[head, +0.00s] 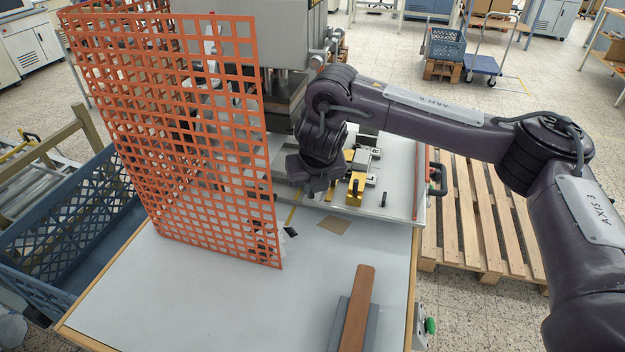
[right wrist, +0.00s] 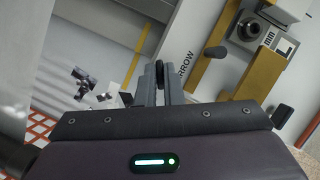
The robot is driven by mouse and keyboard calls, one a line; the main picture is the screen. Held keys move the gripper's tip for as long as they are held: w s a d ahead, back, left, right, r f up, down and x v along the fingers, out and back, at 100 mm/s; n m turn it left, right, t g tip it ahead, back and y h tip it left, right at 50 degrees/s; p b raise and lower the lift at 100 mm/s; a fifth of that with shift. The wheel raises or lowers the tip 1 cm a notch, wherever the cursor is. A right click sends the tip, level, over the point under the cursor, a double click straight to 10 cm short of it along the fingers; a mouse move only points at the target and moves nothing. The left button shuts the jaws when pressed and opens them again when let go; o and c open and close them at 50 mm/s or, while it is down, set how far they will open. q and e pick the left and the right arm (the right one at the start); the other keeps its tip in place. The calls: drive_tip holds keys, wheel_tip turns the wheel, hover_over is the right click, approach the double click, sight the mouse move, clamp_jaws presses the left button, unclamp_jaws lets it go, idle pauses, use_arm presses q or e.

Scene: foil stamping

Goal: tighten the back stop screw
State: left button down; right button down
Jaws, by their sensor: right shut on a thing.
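My right gripper (right wrist: 159,88) is shut on a small dark piece (right wrist: 160,72), which looks like a screw head and is mostly hidden between the fingertips. In the head view my right gripper (head: 312,192) is low over the press bed, and its fingertips are hidden. Yellow stop brackets (head: 355,191) stand just right of it. My left gripper is not in view.
An orange mesh guard (head: 190,140) stands left of the bed. A separate black knob (head: 383,199) is on the bed at the right. A brown-topped block (head: 358,310) lies on the grey front table (head: 210,300), which is otherwise largely clear. A wooden pallet (head: 465,215) is at the right.

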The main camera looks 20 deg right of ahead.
drive_tip(key=m+p, duration=0.1)
drive_tip(key=p, duration=0.1)
drive_tip(key=m+h+p, duration=0.1)
drive_tip(key=m+p, duration=0.2)
drive_tip(key=p, duration=0.1)
drive_tip(key=shift+a+r+m+g+h, duration=0.15)
drive_tip(key=shift+r+m+g+h, duration=0.15)
drive_tip(key=shift+m+h, duration=0.1)
drive_tip(key=shift+w+f+m+p, duration=0.1)
drive_tip(key=shift+f+m+p, duration=0.1)
drive_tip(key=shift+m+p, duration=0.55)
drive_tip(key=c, duration=1.6)
unclamp_jaws()
drive_tip(key=shift+o, duration=0.2)
drive_tip(key=shift+f, duration=0.1)
drive_tip(key=p+v, duration=0.6)
drive_tip(key=v, duration=0.2)
drive_tip(key=shift+a+p, duration=0.15)
drive_tip(key=shift+p, duration=0.2)
